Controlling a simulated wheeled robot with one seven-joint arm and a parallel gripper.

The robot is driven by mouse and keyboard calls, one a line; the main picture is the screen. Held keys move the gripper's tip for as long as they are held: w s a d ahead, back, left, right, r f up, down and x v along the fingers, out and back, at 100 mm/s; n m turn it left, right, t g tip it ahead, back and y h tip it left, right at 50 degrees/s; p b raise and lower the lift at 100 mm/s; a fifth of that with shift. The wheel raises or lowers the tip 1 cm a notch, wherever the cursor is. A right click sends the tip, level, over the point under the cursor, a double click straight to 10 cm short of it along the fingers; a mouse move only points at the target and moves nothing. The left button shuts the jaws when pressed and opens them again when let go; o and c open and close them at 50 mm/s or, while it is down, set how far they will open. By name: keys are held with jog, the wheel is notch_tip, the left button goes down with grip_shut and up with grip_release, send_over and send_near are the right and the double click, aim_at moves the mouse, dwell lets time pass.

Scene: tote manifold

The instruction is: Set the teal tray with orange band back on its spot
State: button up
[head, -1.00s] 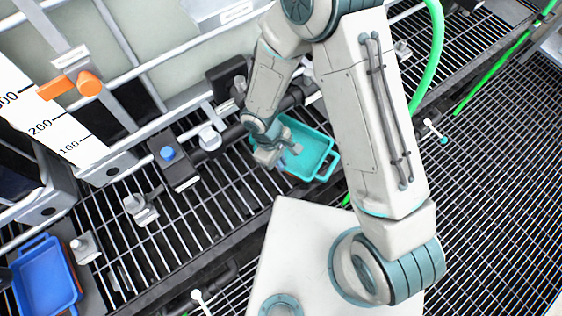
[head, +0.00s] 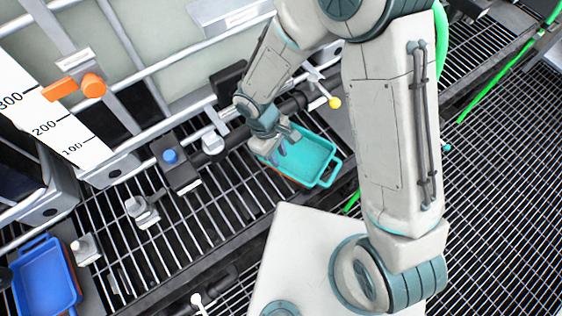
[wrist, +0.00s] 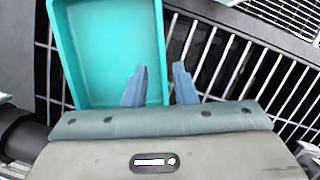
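The teal tray with the orange band (head: 318,150) rests on the grated shelf in the head view, its handle end toward the lower right. A little orange shows along its lower left side. My gripper (head: 284,146) is at the tray's left end, low over it. In the wrist view the tray (wrist: 105,40) fills the upper left. My gripper (wrist: 158,78) is open there, one finger over the tray's inside and the other beyond its right wall. The wall lies between the fingers, with gaps showing. I cannot tell how deep the fingers reach.
A blue tray (head: 46,278) stands at the lower left. A black box with a blue knob (head: 170,156) and a dark pipe (head: 212,152) lie left of the teal tray. A yellow-tipped lever (head: 334,102) stands just behind it.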

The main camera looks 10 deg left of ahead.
jog(key=v, duration=0.5)
jog(key=w+d+r+m+t+y, duration=0.1)
jog(key=w+d+r+m, duration=0.15)
jog(key=d+r, duration=0.35)
jog(key=w+d+r+m, duration=0.2)
jog(key=d+r+m, duration=0.2)
jog(key=d+r, duration=0.25)
jog(key=s+d+r+m+t, duration=0.1)
jog(key=s+d+r+m, duration=0.1)
jog(key=d+r, duration=0.1)
jog(key=s+d+r+m+t+y, duration=0.1)
jog(key=s+d+r+m, duration=0.1)
jog(key=d, duration=0.4)
jog(key=s+d+r+m+t, duration=0.1)
jog(key=s+d+r+m, duration=0.1)
jog(key=d+r+m, duration=0.2)
jog(key=shift+s+d+t+y, duration=0.15)
jog(key=shift+d+t+y, duration=0.2)
jog(key=shift+d, duration=0.35)
